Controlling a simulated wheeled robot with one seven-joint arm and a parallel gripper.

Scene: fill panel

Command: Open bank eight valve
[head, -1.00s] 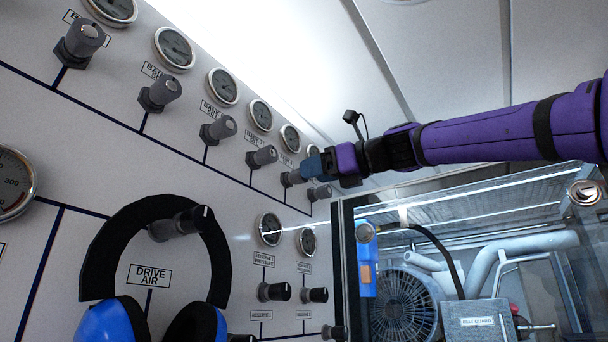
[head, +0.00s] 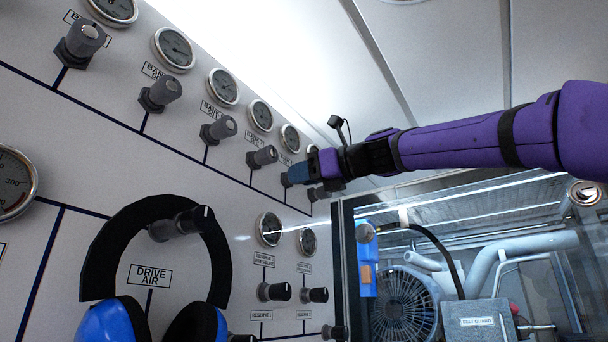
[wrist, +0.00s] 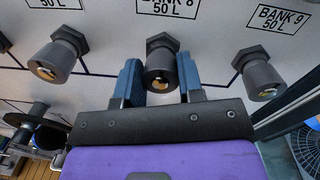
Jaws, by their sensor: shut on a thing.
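The bank eight valve (wrist: 161,66) is a grey knob with a brassy centre, under the label "BANK 8 50 L" (wrist: 168,6) in the wrist view. My gripper (wrist: 160,84) has its two blue fingers on either side of this knob and is shut on it. In the head view my gripper (head: 298,174) reaches the panel from the right and covers most of the valve. The turn position of the knob is hard to tell.
The bank 9 valve (wrist: 258,78) stands close to the right, and another bank valve (wrist: 58,61) to the left. Round gauges (head: 224,86) line the panel above. Blue ear defenders (head: 112,320) hang lower left. A glazed compressor bay (head: 405,300) lies right.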

